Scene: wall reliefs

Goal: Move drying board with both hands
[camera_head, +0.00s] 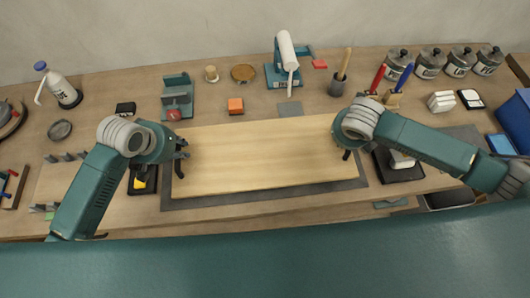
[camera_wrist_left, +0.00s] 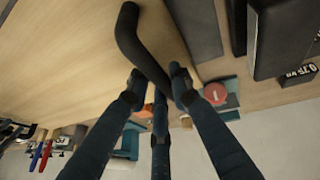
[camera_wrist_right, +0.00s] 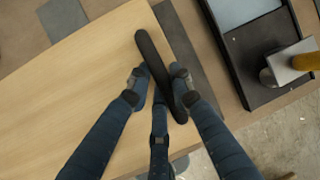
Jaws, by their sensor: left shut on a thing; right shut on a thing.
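The drying board (camera_head: 260,158) is a wide, pale wooden panel at the middle of the bench, over a dark grey mat (camera_head: 275,197). A dark bar handle shows at each short end. My left gripper (camera_head: 181,150) is at the board's left end, shut on the left handle (camera_wrist_left: 140,45). My right gripper (camera_head: 346,145) is at the right end, shut on the right handle (camera_wrist_right: 155,65). The wood also fills much of the left wrist view (camera_wrist_left: 60,50) and the right wrist view (camera_wrist_right: 75,95). Whether the board touches the mat is unclear.
Behind the board stand a teal press (camera_head: 284,65), an orange block (camera_head: 235,106), a teal stand (camera_head: 177,95) and a brush pot (camera_head: 338,85). Several jars (camera_head: 430,63) line the back right. A dark tray (camera_head: 398,168) lies just right of the board. A spray bottle (camera_head: 60,86) stands far left.

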